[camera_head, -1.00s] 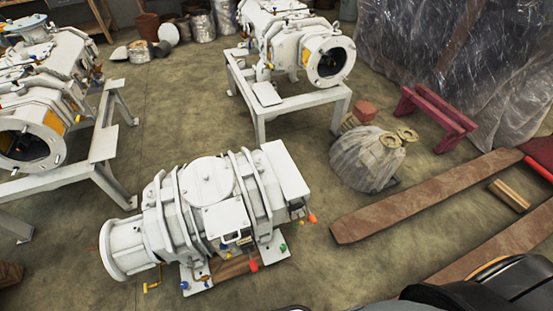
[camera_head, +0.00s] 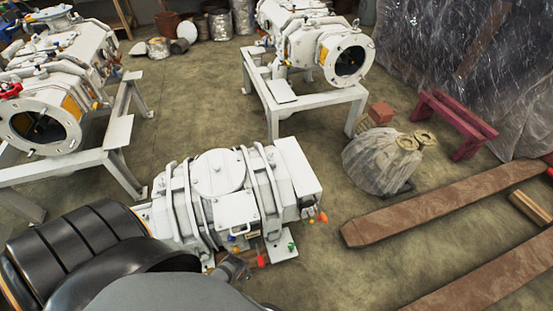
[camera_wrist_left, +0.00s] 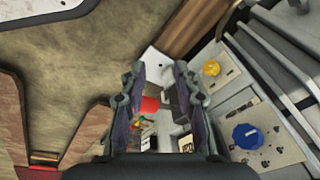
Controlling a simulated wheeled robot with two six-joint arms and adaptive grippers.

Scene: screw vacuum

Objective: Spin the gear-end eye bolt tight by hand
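The white screw vacuum pump (camera_head: 224,212) lies on the floor at the centre of the head view. Its left end is hidden behind my left arm. I cannot make out the gear-end eye bolt for certain. My left gripper shows small and partly hidden (camera_head: 236,268) at the pump's near side. In the wrist view the left gripper (camera_wrist_left: 160,100) has its fingers apart. A red part (camera_wrist_left: 150,105) shows between them, with no visible grip on it. A yellow knob (camera_wrist_left: 211,68) and a blue knob (camera_wrist_left: 247,136) sit right of the fingers. My right gripper is not in view.
Two more white pumps stand on frames, one at the left (camera_head: 65,95) and one at the back (camera_head: 315,45). A wrapped sack (camera_head: 378,162), a red bench (camera_head: 455,122) and rusty beams (camera_head: 440,206) lie to the right. Floor between pump and sack is clear.

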